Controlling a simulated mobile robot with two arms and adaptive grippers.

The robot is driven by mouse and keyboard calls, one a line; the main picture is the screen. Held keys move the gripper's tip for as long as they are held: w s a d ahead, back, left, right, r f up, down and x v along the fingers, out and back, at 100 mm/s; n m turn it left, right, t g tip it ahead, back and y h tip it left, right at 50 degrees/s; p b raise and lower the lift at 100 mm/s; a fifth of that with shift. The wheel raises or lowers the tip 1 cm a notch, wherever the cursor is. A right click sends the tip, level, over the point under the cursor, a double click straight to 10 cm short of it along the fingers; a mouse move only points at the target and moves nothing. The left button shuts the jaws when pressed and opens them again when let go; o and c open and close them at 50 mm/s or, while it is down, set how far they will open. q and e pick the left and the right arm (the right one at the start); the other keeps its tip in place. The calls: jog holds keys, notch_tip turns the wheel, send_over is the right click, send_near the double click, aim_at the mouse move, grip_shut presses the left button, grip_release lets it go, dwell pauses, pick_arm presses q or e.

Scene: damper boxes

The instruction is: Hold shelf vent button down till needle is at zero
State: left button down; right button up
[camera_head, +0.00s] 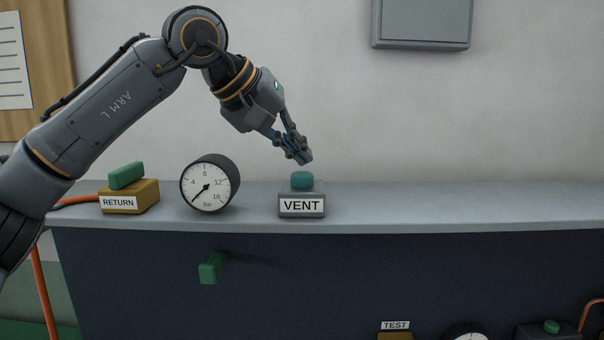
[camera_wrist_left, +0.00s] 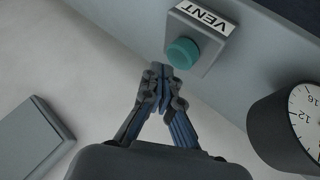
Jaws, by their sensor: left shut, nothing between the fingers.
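The VENT box (camera_head: 301,206) is a grey box with a teal button (camera_head: 302,179) on top, standing on the shelf (camera_head: 430,205). The button looks raised. My left gripper (camera_head: 305,158) is shut and empty, tilted down just above the button with a small gap. In the left wrist view the closed fingertips (camera_wrist_left: 162,70) are close to the teal button (camera_wrist_left: 182,53). The round dial gauge (camera_head: 209,186) stands left of the VENT box. Its needle points to the lower left, below the 4; the zero mark is too small to read. My right gripper is not in view.
A RETURN box (camera_head: 128,197) with a green top stands at the shelf's left, by an orange hose. A green handle (camera_head: 209,271) sticks out below the shelf edge. Lower down are a TEST label (camera_head: 395,325) and another gauge. The shelf's right side is clear.

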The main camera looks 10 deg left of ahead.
aim_at(298, 174)
pick_arm(q)
jog(key=shift+f, duration=0.15)
jog(key=shift+f, duration=0.3)
dwell(0.4)
jog(key=shift+f+b, duration=0.55)
jog(key=shift+f, duration=0.05)
dwell(0.5)
jog(key=shift+r, duration=0.15)
jog(key=shift+r+p, duration=0.85)
jog(key=shift+p, duration=0.2)
notch_tip(298, 174, up, 5)
jog(key=p, duration=0.5)
jog(key=shift+r, duration=0.1)
